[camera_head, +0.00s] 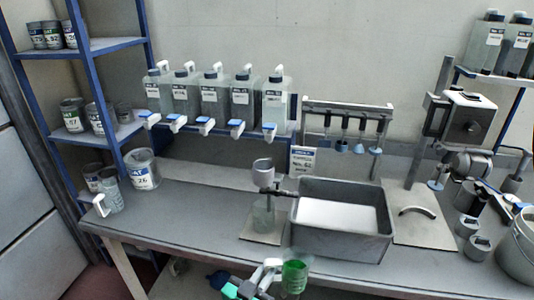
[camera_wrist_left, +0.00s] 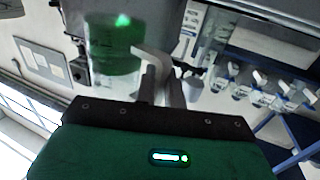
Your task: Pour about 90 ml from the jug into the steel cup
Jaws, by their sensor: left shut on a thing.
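The jug (camera_head: 295,275) is clear with a white handle and holds green liquid. It is at the bottom middle of the head view, in front of the bench edge, and looks about upright. My left gripper (camera_head: 262,276) is shut on its handle. In the left wrist view the jug (camera_wrist_left: 112,50) shows at upper left, its handle (camera_wrist_left: 152,58) meeting the fingers. Several small steel vessels stand at the right of the bench, one a steel cup-like vessel (camera_head: 466,226); I cannot tell which is the steel cup. My right gripper is out of view.
A grey basin (camera_head: 343,246) stands on the bench beyond the jug. Another clear jug (camera_head: 111,192) stands at left. A bucket (camera_head: 518,252) stands at far right. The left-middle bench (camera_head: 190,215) is clear.

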